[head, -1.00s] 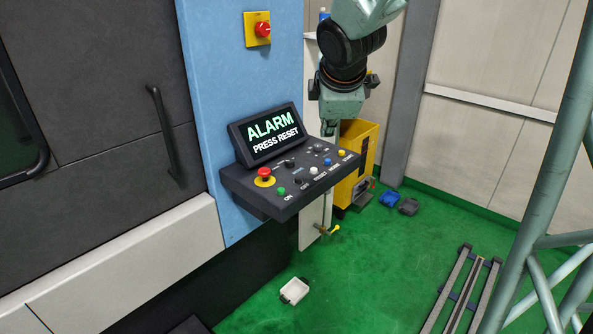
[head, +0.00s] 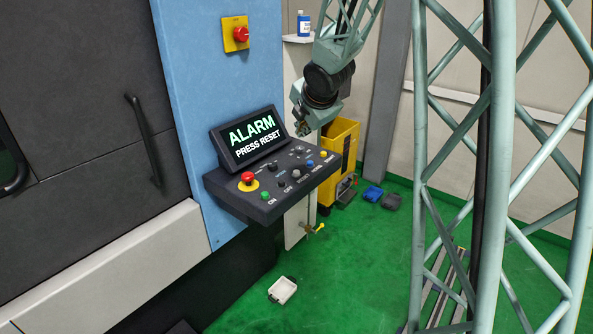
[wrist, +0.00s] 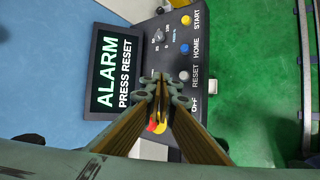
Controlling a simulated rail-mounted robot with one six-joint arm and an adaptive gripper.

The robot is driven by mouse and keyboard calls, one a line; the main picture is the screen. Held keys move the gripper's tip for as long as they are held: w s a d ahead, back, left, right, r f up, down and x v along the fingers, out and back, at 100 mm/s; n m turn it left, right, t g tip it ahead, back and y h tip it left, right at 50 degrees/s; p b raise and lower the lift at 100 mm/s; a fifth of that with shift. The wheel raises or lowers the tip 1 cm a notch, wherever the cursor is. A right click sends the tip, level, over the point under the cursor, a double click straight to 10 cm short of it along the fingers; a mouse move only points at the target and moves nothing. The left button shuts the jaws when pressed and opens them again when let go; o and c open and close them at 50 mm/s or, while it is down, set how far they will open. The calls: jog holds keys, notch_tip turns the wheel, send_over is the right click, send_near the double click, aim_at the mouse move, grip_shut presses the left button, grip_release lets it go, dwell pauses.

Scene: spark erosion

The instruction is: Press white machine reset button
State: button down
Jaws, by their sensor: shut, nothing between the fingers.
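The control panel (head: 255,205) juts from the blue machine column, with a row of buttons along its front. The white reset button (head: 296,173) also shows in the wrist view (wrist: 184,76), beside the word RESET. The screen (head: 247,138) reads "ALARM PRESS RESET". My gripper (head: 299,130) is shut and empty, above the panel's back right part and apart from it. In the wrist view its closed fingertips (wrist: 163,80) appear just left of the white button.
The blue button (wrist: 184,48) and yellow button (wrist: 186,19) sit on one side of the white one. A red emergency stop (head: 247,177) is at the panel's left. A shelf with a blue bottle (head: 303,25) and a yellow bin (head: 340,140) stand behind.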

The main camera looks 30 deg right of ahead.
jog(key=w+d+f+n+y+p, duration=0.2)
jog(key=w+d+f+n+p, duration=0.1)
jog(key=w+f+n, duration=0.3)
notch_tip(320, 180, down, 3)
jog(key=shift+w+r+n+t, duration=0.1)
jog(key=shift+w+n+t, duration=0.25)
jog(key=shift+w, duration=0.9)
jog(key=shift+f, duration=0.25)
jog(key=b, duration=0.5)
send_over(298, 171)
jog(key=shift+f, duration=2.95)
jog(key=shift+f+b, duration=1.05)
jog(key=shift+f, duration=0.1)
